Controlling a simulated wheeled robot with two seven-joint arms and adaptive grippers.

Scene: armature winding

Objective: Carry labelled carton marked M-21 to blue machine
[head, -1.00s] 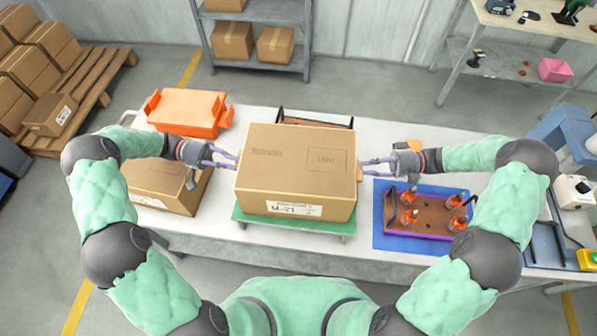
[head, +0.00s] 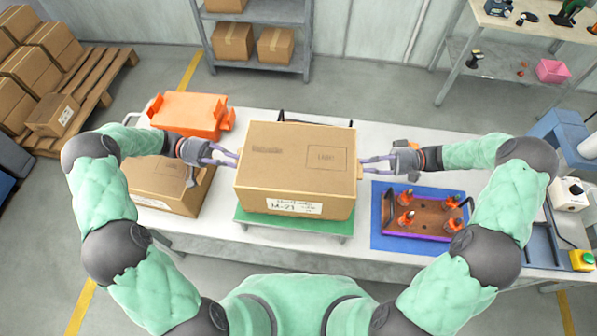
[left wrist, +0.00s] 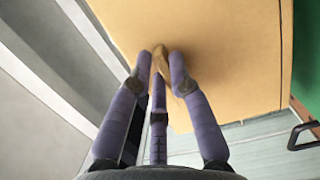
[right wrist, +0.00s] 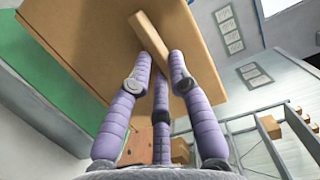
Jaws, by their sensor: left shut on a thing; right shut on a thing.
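The labelled carton (head: 295,172) is a brown box with a white label reading M-21 on its near side. It is in the middle of the head view, level, above a green platform (head: 290,222); I cannot tell whether a gap lies between them. My left gripper (head: 232,156) is shut on the carton's left side, and my right gripper (head: 364,165) on its right side. In the left wrist view the fingers (left wrist: 162,62) close on a strip on the carton wall (left wrist: 225,50). In the right wrist view the fingers (right wrist: 160,62) grip a similar strip on the wall (right wrist: 90,40).
Another carton (head: 165,185) and an orange crate (head: 187,115) stand left on the white table (head: 400,133). A blue mat (head: 400,245) with a purple-edged tray (head: 440,232) lies right. Stacked cartons on a pallet (head: 95,85) are far left, a shelf (head: 262,15) behind.

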